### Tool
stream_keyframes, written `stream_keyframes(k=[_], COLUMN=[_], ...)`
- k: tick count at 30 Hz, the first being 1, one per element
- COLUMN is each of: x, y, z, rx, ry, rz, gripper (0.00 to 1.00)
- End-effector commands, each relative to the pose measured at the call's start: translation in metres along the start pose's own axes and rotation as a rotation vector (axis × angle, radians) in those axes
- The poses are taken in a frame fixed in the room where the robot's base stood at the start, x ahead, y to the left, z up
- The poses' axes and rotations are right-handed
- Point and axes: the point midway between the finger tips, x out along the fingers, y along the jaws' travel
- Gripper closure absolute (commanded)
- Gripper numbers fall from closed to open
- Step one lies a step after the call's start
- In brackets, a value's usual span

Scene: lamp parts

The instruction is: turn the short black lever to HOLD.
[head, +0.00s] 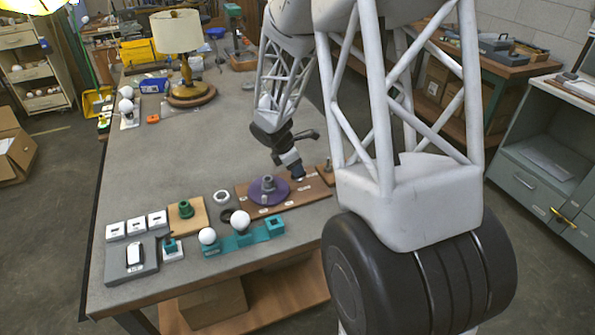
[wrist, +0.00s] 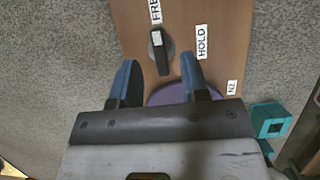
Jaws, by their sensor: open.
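The short black lever (wrist: 161,58) sits on a brown board (wrist: 205,14) in the wrist view. Its pale-marked end points up toward the FREE label (wrist: 155,11). The HOLD label (wrist: 202,41) is to its right. My gripper (wrist: 159,64) is open, with one blue finger on each side of the lever's lower part and a visible gap to each; I cannot tell the height of the fingertips. In the head view my gripper (head: 297,174) is over the board (head: 313,188), and I cannot make out the lever there.
A purple disc (head: 257,193) with a grey knob stands on the board, left of my gripper; it is partly hidden behind the fingers in the wrist view. A teal fixture (head: 240,240) with white balls is near the table's front edge.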

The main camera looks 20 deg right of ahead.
Motion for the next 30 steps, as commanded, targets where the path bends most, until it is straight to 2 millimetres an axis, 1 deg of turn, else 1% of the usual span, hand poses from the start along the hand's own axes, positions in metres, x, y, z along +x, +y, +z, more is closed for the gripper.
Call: stream_keyframes(k=[1, 3, 9, 20, 23, 28, 30], x=[0.006, 0.013, 0.025, 0.027, 0.027, 0.027, 0.027], y=[0.000, 0.000, 0.000, 0.000, 0.000, 0.000, 0.000], z=[0.000, 0.000, 0.000, 0.000, 0.000, 0.000, 0.000], rx=[0.000, 0.001, 0.001, 0.001, 0.001, 0.001, 0.001], ry=[0.001, 0.000, 0.000, 0.000, 0.000, 0.000, 0.000], rz=[-0.002, -0.001, -0.001, 0.000, 0.000, 0.000, 0.000], gripper=[0.58, 0.58, 0.58, 0.58, 0.72, 0.98, 1.00])
